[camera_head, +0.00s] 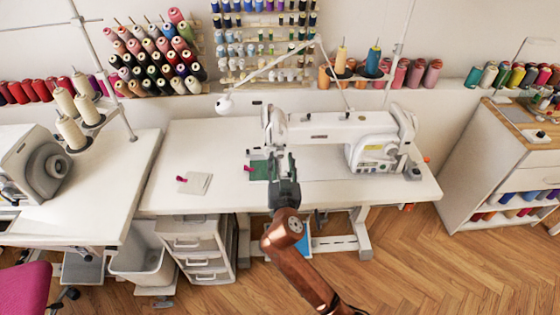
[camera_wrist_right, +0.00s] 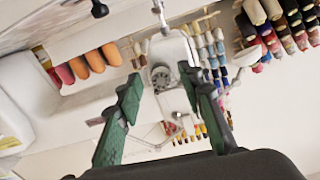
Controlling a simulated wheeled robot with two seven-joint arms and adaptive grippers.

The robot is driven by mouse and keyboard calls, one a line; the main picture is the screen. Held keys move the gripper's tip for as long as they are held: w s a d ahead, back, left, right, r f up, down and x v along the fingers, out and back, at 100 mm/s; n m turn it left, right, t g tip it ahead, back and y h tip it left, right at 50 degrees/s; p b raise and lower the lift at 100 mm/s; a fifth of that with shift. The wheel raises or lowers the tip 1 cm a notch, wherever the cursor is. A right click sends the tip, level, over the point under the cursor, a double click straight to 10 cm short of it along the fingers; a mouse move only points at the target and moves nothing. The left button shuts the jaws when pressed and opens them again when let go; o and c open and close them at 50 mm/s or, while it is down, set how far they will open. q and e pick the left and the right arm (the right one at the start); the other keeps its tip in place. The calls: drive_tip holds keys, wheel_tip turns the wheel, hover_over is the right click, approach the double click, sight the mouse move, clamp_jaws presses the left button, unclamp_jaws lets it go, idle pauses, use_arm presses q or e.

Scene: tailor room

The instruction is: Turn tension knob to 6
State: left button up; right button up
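The white sewing machine (camera_head: 330,128) stands on the middle table, with its head end at the left. In the right wrist view, a round grey dial (camera_wrist_right: 161,78), which looks like the tension knob, sits on the machine's white head. My right gripper (camera_head: 281,160) is upright in front of the machine's head end and hides part of it. In the right wrist view my right gripper (camera_wrist_right: 160,80) is open, with its green-padded fingers on either side of the dial in the picture. The dial looks apart from the fingers. Its number marks are too small to read. My left gripper is out of view.
A green cloth (camera_head: 259,170) and a pale cloth piece (camera_head: 194,183) lie on the white table (camera_head: 385,190). A thread stand with a white lamp (camera_head: 225,104) rises behind the machine. Another machine (camera_head: 35,165) stands at the left. Bare tabletop lies left of the pale cloth.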

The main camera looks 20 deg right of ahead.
clamp_jaws()
idle(0.4)
